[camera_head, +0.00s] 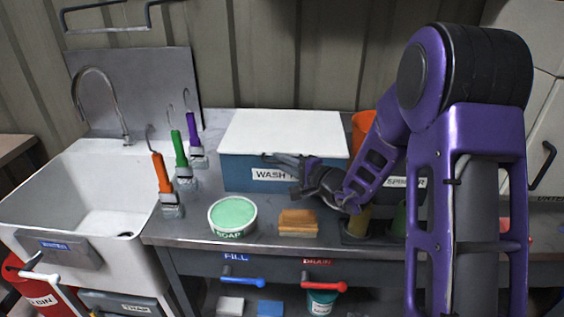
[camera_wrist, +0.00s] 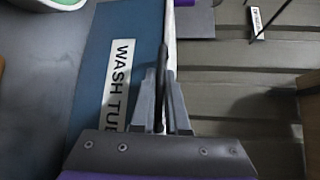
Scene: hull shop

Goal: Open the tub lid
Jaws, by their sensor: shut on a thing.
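The wash tub (camera_head: 237,174) is a blue box labelled "WASH TUB", standing on the grey bench. Its white lid (camera_head: 284,132) lies flat across the top, closed as far as I can see. My gripper (camera_head: 270,159) is at the lid's front edge, in front of the tub, and partly covers the label. In the wrist view my gripper (camera_wrist: 161,90) is shut on a thin dark lid handle (camera_wrist: 161,62) beside the lid's pale edge (camera_wrist: 169,45). The blue tub wall (camera_wrist: 92,90) shows to the left of the fingers.
A soap bowl (camera_head: 232,214) and a wooden block (camera_head: 298,222) stand on the bench in front. Orange (camera_head: 163,180), green (camera_head: 181,155) and purple (camera_head: 195,140) brushes stand left of the tub. The white sink (camera_head: 75,200) is farther left. An orange container (camera_head: 362,128) stands behind my arm.

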